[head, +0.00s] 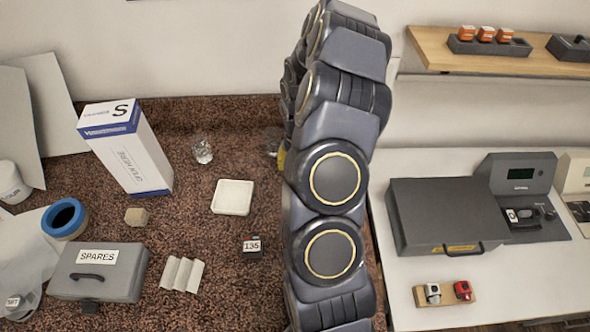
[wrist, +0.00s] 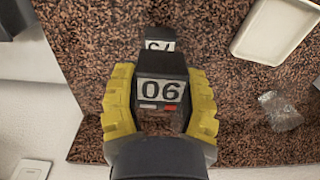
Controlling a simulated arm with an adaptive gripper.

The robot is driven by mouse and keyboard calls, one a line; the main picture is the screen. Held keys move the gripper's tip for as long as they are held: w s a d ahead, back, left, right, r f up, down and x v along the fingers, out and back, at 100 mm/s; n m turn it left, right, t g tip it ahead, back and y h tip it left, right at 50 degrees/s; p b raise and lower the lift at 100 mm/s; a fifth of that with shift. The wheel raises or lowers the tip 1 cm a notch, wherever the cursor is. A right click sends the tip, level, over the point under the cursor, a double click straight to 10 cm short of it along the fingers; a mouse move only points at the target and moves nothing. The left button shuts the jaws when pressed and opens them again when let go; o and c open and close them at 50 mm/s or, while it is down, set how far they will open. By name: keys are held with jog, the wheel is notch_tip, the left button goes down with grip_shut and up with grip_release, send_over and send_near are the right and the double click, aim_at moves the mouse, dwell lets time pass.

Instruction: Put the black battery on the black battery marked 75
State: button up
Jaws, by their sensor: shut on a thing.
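My gripper (wrist: 160,78) has yellow fingers on both sides of a black battery (wrist: 160,68) in the wrist view and is shut on it. The battery's white label reads 06, or 90 if turned over. Just beyond it is another dark block (wrist: 160,33), its white label upside down and partly covered; it seems to read 75. I cannot tell whether the two touch. In the head view my arm hides nearly all of the gripper and both batteries; only a bit of yellow shows at the arm's left edge.
A black battery marked 135 (head: 252,246), a cream tray (head: 233,197) and a crumpled clear object (head: 202,151) lie on the speckled counter. A SPARES box (head: 98,272), a white carton (head: 128,150) and a blue-rimmed roll (head: 64,218) stand left. A grey case (head: 445,213) is right.

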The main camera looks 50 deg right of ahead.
jog(key=shift+w+d+f, duration=0.35)
jog(key=shift+w+f, duration=0.05)
jog(key=shift+f, duration=1.7)
jog(key=shift+f, duration=0.1)
jog(key=shift+f, duration=0.1)
jog(key=o, duration=1)
jog(key=shift+o, duration=0.2)
